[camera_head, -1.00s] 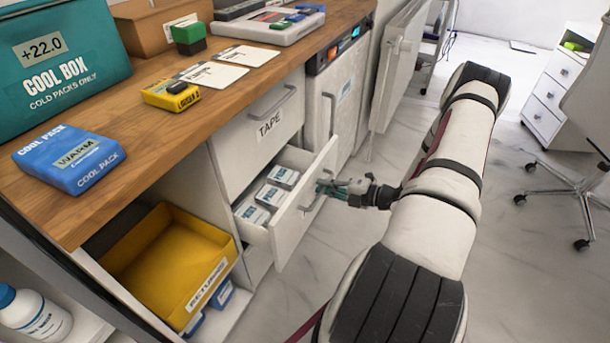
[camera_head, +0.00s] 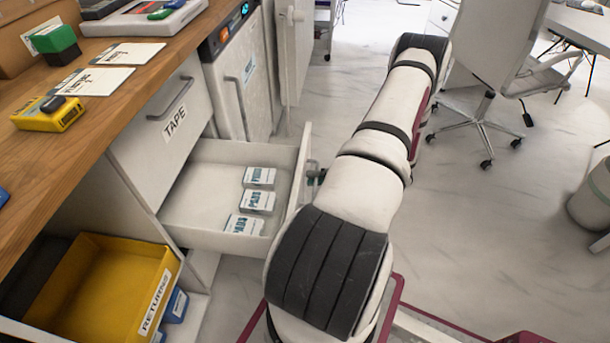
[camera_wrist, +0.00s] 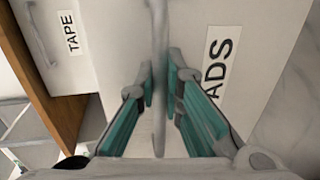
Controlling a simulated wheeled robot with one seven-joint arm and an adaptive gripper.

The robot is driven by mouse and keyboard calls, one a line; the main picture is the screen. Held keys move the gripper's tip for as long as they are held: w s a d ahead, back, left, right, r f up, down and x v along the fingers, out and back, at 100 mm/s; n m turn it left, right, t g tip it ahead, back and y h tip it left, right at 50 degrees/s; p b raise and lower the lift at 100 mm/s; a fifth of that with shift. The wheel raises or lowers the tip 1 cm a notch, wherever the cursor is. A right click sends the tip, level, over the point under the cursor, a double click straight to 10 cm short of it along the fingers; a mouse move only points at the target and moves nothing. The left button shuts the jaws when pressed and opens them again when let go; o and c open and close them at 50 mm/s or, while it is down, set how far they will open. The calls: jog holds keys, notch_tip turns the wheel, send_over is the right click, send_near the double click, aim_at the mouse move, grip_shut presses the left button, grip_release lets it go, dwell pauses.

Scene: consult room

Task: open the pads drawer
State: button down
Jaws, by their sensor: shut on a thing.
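The pads drawer (camera_head: 182,222), white and below the drawer marked TAPE, stands pulled well out in the head view. Three white packs marked PADS (camera_head: 258,201) lie inside near its front panel. In the wrist view the drawer front (camera_wrist: 270,50) carries a partly hidden label ending in ADS. My gripper (camera_wrist: 160,82) is shut on the drawer's bar handle (camera_wrist: 159,30), with a teal-padded finger on either side. In the head view my arm hides most of the gripper and the handle.
The TAPE drawer (camera_head: 167,105) above is closed. A yellow RETURNS bin (camera_head: 95,285) sits in an open bay to the lower left. A small cabinet (camera_head: 240,90) stands beyond the drawers. A wheeled chair (camera_head: 490,70) is to the right, with clear floor between.

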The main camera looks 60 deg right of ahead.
jog(key=shift+s, duration=0.25)
jog(key=c, duration=2)
grip_release()
jog(key=shift+o, duration=0.2)
jog(key=shift+d, duration=0.1)
jog(key=v, duration=1.2)
jog(key=shift+f, duration=0.1)
